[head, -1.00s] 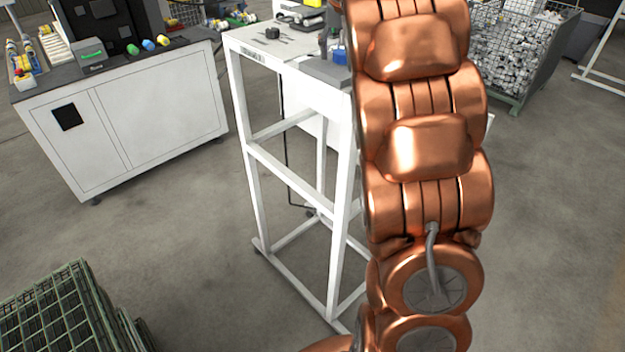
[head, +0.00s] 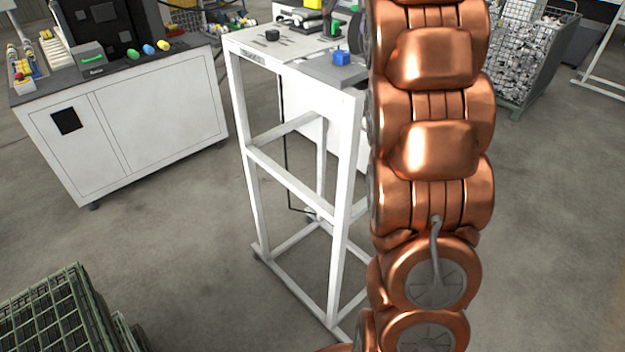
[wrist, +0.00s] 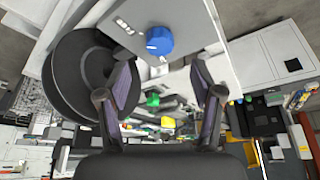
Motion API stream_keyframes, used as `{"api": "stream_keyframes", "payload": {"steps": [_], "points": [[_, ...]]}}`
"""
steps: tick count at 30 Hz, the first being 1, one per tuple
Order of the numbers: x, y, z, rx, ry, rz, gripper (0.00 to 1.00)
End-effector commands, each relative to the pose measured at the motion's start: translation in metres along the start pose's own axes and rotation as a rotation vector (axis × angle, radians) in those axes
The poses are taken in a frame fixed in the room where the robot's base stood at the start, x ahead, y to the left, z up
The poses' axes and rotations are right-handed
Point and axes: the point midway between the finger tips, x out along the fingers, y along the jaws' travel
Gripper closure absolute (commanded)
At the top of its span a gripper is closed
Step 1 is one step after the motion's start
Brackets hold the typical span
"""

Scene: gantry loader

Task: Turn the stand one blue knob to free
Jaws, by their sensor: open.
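The blue knob (head: 341,57) sits on a grey plate on top of the tall white stand (head: 293,56). In the wrist view the blue knob (wrist: 159,40) shows near the top middle, with a small white mark on its edge. My gripper (wrist: 166,84) is open and empty in the wrist view, its two fingers spread apart below the knob in the picture and not touching it. In the head view my copper-coloured arm stands just right of the stand, and the gripper's fingers cannot be made out there.
A black knob (head: 272,35) sits on the stand's top to the left. A white cabinet (head: 128,127) with coloured buttons stands at left. A wire bin (head: 520,60) of metal parts is at back right. Green wire crates (head: 55,315) lie at front left. Floor between is clear.

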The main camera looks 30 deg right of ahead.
Motion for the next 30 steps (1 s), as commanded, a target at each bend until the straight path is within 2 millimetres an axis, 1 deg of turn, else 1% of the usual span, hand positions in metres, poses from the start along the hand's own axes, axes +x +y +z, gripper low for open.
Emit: {"api": "stream_keyframes", "payload": {"steps": [10, 18, 24, 30], "points": [[-0.011, 0.0, 0.0, 0.001, -0.001, -0.001, 0.34], [-0.008, -0.008, 0.01, -0.002, -0.017, -0.007, 0.34], [-0.003, -0.016, 0.02, -0.005, -0.039, -0.013, 0.34], [0.003, -0.028, 0.038, -0.011, -0.067, -0.022, 0.34]]}}
